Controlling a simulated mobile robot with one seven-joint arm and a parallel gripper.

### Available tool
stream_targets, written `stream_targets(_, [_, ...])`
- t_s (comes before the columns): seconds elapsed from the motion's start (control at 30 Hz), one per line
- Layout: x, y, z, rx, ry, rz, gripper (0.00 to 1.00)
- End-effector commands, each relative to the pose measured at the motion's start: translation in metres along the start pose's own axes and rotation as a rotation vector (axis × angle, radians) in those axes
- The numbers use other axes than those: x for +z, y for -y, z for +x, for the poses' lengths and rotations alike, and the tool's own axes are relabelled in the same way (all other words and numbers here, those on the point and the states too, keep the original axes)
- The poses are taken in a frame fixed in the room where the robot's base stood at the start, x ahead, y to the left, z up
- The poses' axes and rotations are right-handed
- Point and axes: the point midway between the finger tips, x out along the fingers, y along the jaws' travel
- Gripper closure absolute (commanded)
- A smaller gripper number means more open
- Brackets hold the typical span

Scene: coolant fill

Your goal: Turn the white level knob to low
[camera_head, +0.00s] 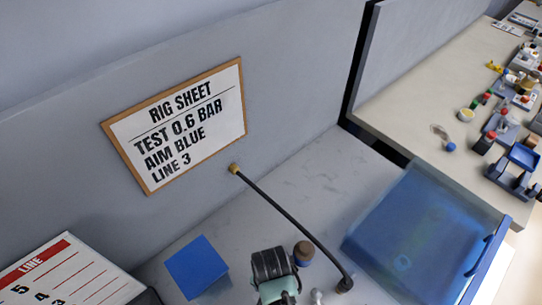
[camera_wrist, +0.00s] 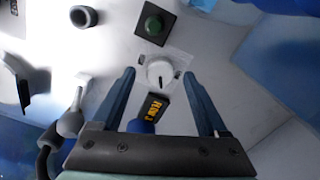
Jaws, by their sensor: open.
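The white knob (camera_wrist: 160,73) shows in the wrist view, round, with a dark pointer mark on its lower right face. It sits on a pale plate with small markings too blurred to read. My gripper (camera_wrist: 159,75) is open, with one blue-grey finger on each side of the knob. A gap shows between the knob and both fingers, and I cannot tell how far the fingertips are from the panel. The knob cannot be made out in the head view.
In the wrist view a green button (camera_wrist: 153,24) lies just above the knob and a dark display with yellow characters (camera_wrist: 152,107) just below. A white-handled lever (camera_wrist: 72,120) stands left. In the head view a black hose (camera_head: 290,220) crosses the bench beside a blue translucent bin (camera_head: 420,235).

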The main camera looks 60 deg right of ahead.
Motion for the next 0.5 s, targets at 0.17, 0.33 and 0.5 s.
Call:
stream_targets(0.17, [-0.0004,-0.0002,0.011,0.0,-0.001,0.001,0.23])
stream_targets(0.33, [-0.0003,-0.0001,0.0128,-0.001,-0.001,0.001,0.23])
stream_targets(0.5, [-0.0002,0.0,0.0126,-0.001,-0.001,0.0,0.31])
